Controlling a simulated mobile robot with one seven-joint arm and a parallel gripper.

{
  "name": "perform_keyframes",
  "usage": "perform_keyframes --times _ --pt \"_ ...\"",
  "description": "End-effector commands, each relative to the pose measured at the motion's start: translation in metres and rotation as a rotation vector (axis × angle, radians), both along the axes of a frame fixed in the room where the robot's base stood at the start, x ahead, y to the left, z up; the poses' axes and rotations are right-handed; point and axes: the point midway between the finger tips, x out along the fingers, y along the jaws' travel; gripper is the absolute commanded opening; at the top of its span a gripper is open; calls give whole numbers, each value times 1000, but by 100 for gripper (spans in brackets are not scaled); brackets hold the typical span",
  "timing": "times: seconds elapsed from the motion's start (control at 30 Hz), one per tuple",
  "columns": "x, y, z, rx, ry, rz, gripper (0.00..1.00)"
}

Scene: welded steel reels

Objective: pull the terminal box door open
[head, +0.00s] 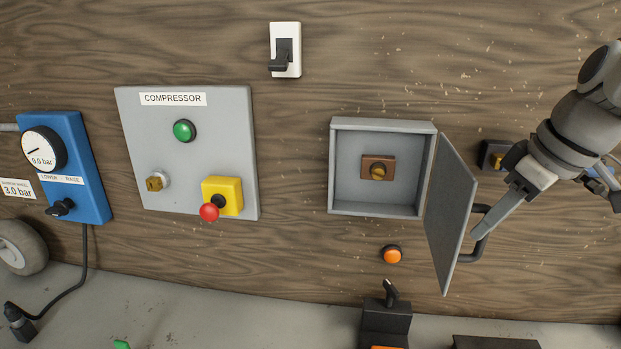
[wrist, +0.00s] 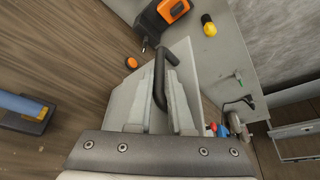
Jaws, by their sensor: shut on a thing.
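The grey terminal box (head: 334,165) is on the wooden wall, right of the middle in the head view. Its door (head: 449,215) stands wide open, swung out to the right on the box's right side. Inside the box is a brown block with a brass-coloured knob (head: 377,170). The dark door handle (head: 480,250) is on the door's outer face. My gripper (head: 477,235) is at the handle, and in the wrist view its two fingers (wrist: 160,98) are shut around the dark handle bar (wrist: 159,75). The door's outer face (wrist: 183,60) lies just beyond the fingers.
Left of the box is a compressor panel (head: 230,110) with a red mushroom button (head: 209,212). A light switch (head: 285,50) is above. An orange button (head: 392,254) and a black lever unit (head: 387,322) are below the box. A dark fitting (head: 492,155) is right of the door.

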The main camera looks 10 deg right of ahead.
Motion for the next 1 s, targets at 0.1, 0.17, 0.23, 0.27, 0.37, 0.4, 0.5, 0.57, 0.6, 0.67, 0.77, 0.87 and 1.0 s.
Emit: perform_keyframes --times 0.1,0.17,0.23,0.27,0.37,0.4,0.5,0.57,0.6,0.67,0.77,0.87,1.0 --pt "4 -11 3 -4 -10 -7 0" --pt "5 -15 3 -4 -11 -5 0" --pt "6 -19 3 -4 -13 -5 0" --pt "6 -20 3 -4 -14 -4 0" --pt "7 -24 3 -4 -13 -3 0" --pt "8 -25 3 -4 -13 -3 0" --pt "8 -27 4 -3 -14 -1 0" --pt "8 -28 4 -4 -14 0 0" --pt "9 -28 4 -4 -14 0 0" --pt "9 -28 4 -3 -14 1 0" --pt "9 -28 4 -3 -14 2 0" --pt "9 -27 4 -3 -14 2 0" --pt "9 -27 4 -3 -14 3 29"
